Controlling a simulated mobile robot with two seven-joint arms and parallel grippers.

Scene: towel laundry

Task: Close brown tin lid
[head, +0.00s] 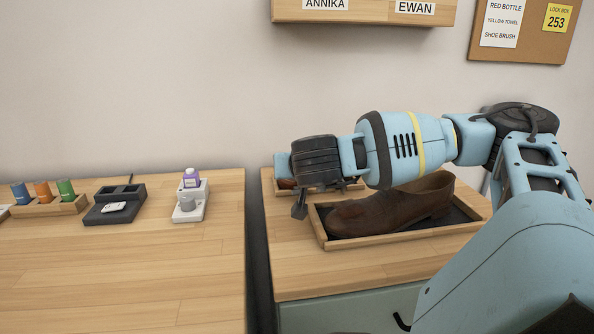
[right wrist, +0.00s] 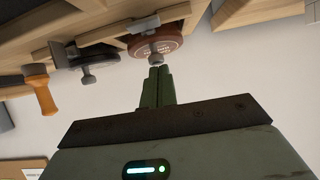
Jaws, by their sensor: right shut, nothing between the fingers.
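The round brown tin (right wrist: 156,38) shows at the top of the right wrist view, among wooden tray parts, with a grey knob at its near edge. My right gripper (right wrist: 159,72) is shut and empty, its fingertips close to that knob; I cannot tell whether they touch it. Whether the lid is open or closed is not clear. In the head view my right arm reaches in from the right, and its wrist hides most of the back tray (head: 276,188). A small brown patch (head: 286,184) shows there; I cannot tell if it is the tin. My left gripper is out of view.
A brown shoe (head: 390,208) lies in a wooden tray (head: 400,237) in front of my right arm. An orange-handled tool (right wrist: 41,95) and a dark item (right wrist: 88,58) sit beside the tin. The left table (head: 120,270) has a clear front.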

